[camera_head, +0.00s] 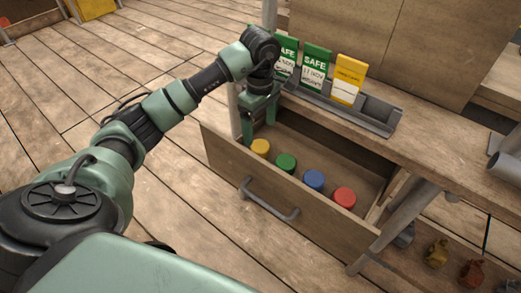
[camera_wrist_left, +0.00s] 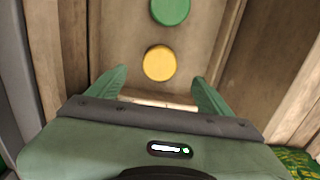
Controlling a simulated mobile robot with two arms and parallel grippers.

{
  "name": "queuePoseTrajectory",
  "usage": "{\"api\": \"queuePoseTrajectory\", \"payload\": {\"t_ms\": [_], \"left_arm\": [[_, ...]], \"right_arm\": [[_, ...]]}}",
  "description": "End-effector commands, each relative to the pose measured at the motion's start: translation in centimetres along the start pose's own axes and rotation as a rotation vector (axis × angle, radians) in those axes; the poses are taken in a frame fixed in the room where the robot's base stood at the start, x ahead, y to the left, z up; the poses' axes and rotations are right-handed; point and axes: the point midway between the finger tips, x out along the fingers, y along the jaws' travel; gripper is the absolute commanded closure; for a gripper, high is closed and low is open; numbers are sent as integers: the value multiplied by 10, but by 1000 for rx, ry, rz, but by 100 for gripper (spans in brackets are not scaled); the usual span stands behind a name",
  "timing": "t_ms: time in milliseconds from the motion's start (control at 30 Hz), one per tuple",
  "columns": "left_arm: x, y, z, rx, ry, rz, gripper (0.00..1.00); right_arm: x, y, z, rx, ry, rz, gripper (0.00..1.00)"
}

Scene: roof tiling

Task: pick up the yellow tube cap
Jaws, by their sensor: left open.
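The yellow tube cap (camera_head: 260,147) lies in the open wooden drawer, at the left end of a row of round caps. In the left wrist view the yellow cap (camera_wrist_left: 159,63) sits just beyond the fingertips, roughly centred between them. My left gripper (camera_head: 259,118) points down over the left end of the drawer, close to the yellow cap. Its fingers (camera_wrist_left: 158,88) are spread apart with nothing between them. My right gripper is in neither view.
Green (camera_head: 285,163), blue (camera_head: 314,180) and red (camera_head: 344,197) caps continue the row. The drawer front (camera_head: 290,205) has a grey handle. The bench above carries a grey tray (camera_head: 377,123) with green and yellow cards (camera_head: 348,79).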

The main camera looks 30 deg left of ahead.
Motion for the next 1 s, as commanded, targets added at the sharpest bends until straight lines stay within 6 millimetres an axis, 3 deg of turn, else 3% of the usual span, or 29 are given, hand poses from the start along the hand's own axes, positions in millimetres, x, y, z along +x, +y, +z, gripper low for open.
{"api": "queuePoseTrajectory", "payload": {"t_ms": [100,367,600,867,1000], "left_arm": [[15,0,0,-1,-2,1,20],[31,0,1,1,-2,0,20],[66,0,1,0,-2,0,20],[69,0,0,0,-1,3,20],[69,0,0,0,0,2,56]], "right_arm": [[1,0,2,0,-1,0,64],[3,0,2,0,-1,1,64],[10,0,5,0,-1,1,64],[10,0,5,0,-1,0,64],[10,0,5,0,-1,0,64]]}}
